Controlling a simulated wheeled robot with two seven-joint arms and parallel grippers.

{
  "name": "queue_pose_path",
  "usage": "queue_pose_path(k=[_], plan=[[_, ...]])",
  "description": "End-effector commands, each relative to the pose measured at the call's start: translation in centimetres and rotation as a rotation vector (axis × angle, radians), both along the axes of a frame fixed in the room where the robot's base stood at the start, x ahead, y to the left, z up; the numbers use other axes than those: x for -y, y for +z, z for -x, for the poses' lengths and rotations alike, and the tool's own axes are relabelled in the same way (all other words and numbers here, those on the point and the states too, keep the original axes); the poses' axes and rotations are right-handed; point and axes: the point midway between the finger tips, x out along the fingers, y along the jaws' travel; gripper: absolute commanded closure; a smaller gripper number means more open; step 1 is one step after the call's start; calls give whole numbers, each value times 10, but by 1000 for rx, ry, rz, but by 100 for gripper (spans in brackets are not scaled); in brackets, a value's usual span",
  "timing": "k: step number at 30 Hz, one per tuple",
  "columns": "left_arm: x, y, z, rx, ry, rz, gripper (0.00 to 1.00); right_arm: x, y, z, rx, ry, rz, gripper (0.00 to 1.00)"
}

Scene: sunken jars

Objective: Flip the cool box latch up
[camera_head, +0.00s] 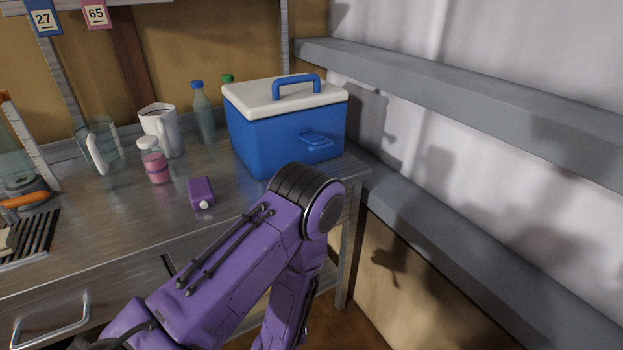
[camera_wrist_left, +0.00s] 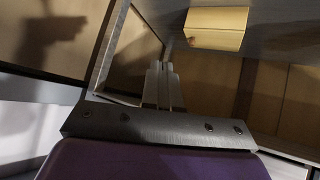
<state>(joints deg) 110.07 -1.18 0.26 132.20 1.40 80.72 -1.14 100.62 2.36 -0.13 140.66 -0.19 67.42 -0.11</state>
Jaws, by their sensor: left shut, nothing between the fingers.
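The blue cool box (camera_head: 270,143) with a white lid and blue carry handle stands closed at the right end of the metal workbench. Its blue latch (camera_head: 315,138) is on the front face, below the lid, and appears to lie down against the box. My purple left arm rises in front of the bench and bends down near the box's lower front. Its gripper is out of sight in the head view. In the left wrist view my left gripper (camera_wrist_left: 163,84) is shut and empty, away from the latch. My right gripper is not in view.
Left of the box stand a bottle (camera_head: 203,115), a white mug-like jug (camera_head: 161,131), a clear jug (camera_head: 101,146), a pink jar (camera_head: 155,167) and a purple block-like item (camera_head: 201,192). A grey ledge (camera_head: 460,88) runs along the right wall. A yellowish box (camera_wrist_left: 216,28) shows in the wrist view.

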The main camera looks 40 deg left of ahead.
Motion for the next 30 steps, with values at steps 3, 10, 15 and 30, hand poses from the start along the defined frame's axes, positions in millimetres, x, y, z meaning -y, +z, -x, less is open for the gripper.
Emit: queue_pose_path(k=[3,10,15,30], plan=[[-4,-7,-117,457,58,-51,100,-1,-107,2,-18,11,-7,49],[4,115,-216,1305,208,-55,100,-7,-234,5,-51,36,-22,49],[18,192,-203,1771,310,13,100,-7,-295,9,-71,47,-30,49],[-7,280,-195,1992,374,68,100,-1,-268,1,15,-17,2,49]])
